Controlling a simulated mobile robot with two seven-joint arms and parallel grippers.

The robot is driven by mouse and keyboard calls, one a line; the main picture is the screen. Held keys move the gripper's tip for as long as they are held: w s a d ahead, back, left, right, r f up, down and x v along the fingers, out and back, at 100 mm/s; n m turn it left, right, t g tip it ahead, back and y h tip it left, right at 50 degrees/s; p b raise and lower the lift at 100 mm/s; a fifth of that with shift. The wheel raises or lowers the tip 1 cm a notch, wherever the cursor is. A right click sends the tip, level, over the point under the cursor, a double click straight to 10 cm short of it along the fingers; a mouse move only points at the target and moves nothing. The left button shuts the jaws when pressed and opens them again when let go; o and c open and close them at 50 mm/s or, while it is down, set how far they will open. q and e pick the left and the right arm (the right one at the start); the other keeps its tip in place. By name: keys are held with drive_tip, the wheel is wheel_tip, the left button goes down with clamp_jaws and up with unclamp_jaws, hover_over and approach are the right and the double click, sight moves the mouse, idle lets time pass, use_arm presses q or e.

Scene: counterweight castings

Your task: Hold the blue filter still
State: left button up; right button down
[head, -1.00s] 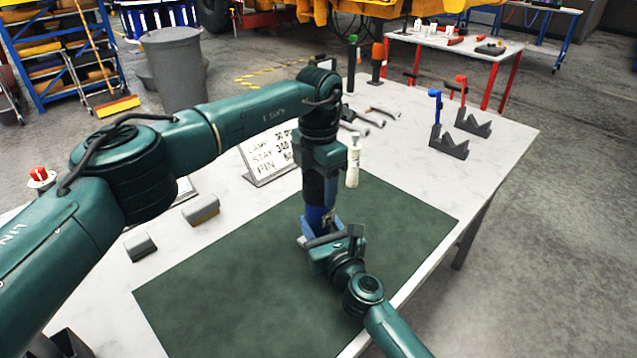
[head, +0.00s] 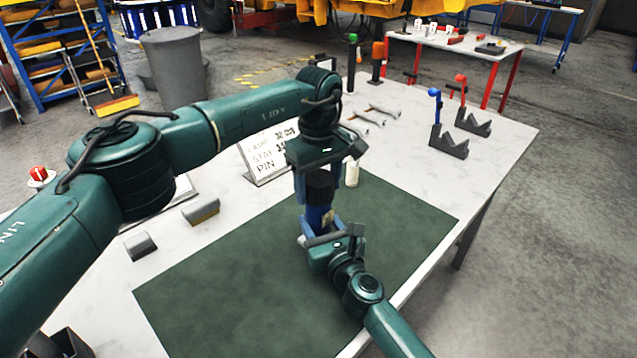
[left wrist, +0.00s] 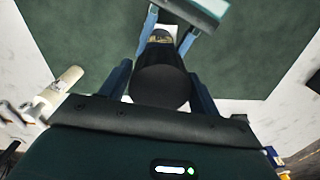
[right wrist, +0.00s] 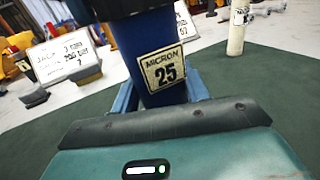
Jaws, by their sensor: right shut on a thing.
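The blue filter (head: 318,216) stands upright over the green mat, with a black cap (head: 320,186) on top. In the right wrist view the filter (right wrist: 165,60) shows a "MICRON 25" label. My right gripper (head: 325,238) is shut on its lower blue body, one finger on each side. My left gripper (head: 318,183) points down from above, its fingers on either side of the black cap. In the left wrist view the cap (left wrist: 160,86) sits between the fingers, which look open. Contact there is hard to tell.
A pale bottle (head: 352,172) stands just behind the filter. A sign (head: 266,155), two small grey blocks and V-shaped stands (head: 449,143) with blue and red tops sit on the white table. The green mat (head: 230,290) is clear at front left.

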use_arm(q)
drive_tip(key=o, duration=0.4)
wheel_tip(320, 180, up, 12)
idle(0.5)
use_arm(e)
drive_tip(key=c, duration=0.6)
unclamp_jaws()
drive_tip(key=shift+c, duration=0.2)
drive_tip(key=p+v, duration=0.1)
drive_tip(key=v, duration=1.1)
drive_tip(key=shift+s+f, duration=0.1)
drive_tip(key=shift+s+d, duration=0.2)
drive_tip(key=shift+s, duration=0.25)
use_arm(q)
drive_tip(key=shift+r, duration=0.5)
